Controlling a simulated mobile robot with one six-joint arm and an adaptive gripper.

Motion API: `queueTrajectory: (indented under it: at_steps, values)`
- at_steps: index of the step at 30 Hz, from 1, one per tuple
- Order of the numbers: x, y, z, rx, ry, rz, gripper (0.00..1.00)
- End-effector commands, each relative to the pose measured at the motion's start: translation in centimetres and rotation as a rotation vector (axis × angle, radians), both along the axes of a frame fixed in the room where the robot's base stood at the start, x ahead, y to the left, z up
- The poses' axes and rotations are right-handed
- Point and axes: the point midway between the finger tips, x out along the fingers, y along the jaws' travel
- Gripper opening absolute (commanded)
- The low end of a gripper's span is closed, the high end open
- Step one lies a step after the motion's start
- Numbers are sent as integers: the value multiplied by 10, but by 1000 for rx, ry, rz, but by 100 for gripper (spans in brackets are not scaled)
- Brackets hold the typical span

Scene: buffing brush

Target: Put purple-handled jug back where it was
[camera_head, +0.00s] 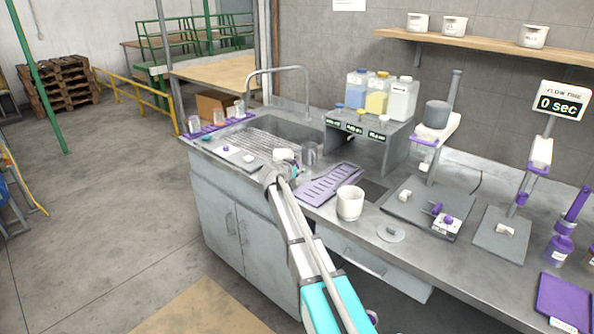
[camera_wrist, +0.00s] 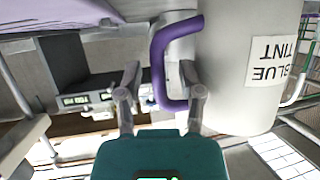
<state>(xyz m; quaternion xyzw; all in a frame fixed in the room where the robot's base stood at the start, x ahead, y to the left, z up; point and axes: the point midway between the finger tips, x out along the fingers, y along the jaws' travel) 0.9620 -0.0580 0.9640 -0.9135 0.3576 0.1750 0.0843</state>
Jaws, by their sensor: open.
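The purple-handled jug (camera_wrist: 238,65) fills the right of the wrist view. It is pale grey, with a white label reading "BLUE TINT" and a purple handle (camera_wrist: 158,55). My gripper (camera_wrist: 161,72) is open, with its two fingers on either side of the handle; I cannot tell whether they touch it. In the head view, my gripper (camera_head: 287,168) is at the front edge of the sink, partly hidden by my arm.
A purple slotted tray (camera_head: 328,184) and a white cup (camera_head: 350,204) stand right of my gripper. Behind is a grey dispenser stand (camera_head: 398,140) with several bottles on top. The sink (camera_head: 283,125) is to the left. Several small beakers stand on a purple strip (camera_head: 215,128).

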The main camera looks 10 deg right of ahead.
Motion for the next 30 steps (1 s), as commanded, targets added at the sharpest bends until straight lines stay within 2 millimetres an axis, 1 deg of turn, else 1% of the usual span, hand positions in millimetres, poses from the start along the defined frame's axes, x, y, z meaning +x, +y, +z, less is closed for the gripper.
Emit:
queueTrajectory:
  at_steps: [11,14,19,30]
  values:
    - [0,0,3,0,0,0,49]
    - [-6,5,7,0,0,1,49]
    - [-21,17,16,-1,-1,2,49]
    - [-62,55,39,0,0,1,49]
